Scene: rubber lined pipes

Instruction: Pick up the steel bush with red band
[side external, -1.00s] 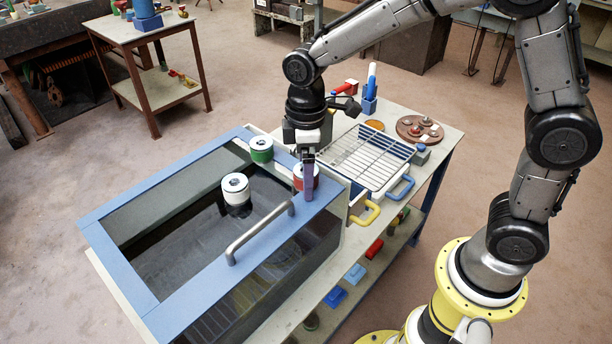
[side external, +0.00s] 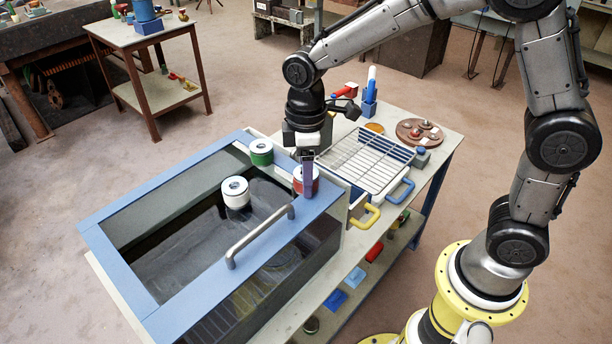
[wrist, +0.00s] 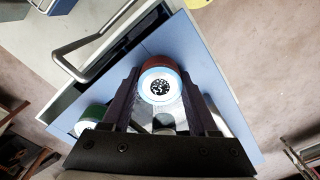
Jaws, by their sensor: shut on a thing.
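The steel bush with red band (side external: 313,187) is at the right corner of a blue-framed tank; it has a white top ring with a dark speckled centre (wrist: 160,87). My gripper (side external: 306,184) points down over it, with a dark purple finger in front hiding part of the band. In the wrist view, the bush is between both fingers of my gripper (wrist: 160,80), which are shut on its sides. It is upright, at the blue rim (side external: 250,250); I cannot tell whether it is clear of the surface.
A green-banded bush (side external: 261,153) stands on the far rim, and a white bush (side external: 235,188) is over the dark tank opening. A metal handle (side external: 262,234) runs near my gripper. A wire rack (side external: 365,158) and a round brown board (side external: 419,132) lie to the right.

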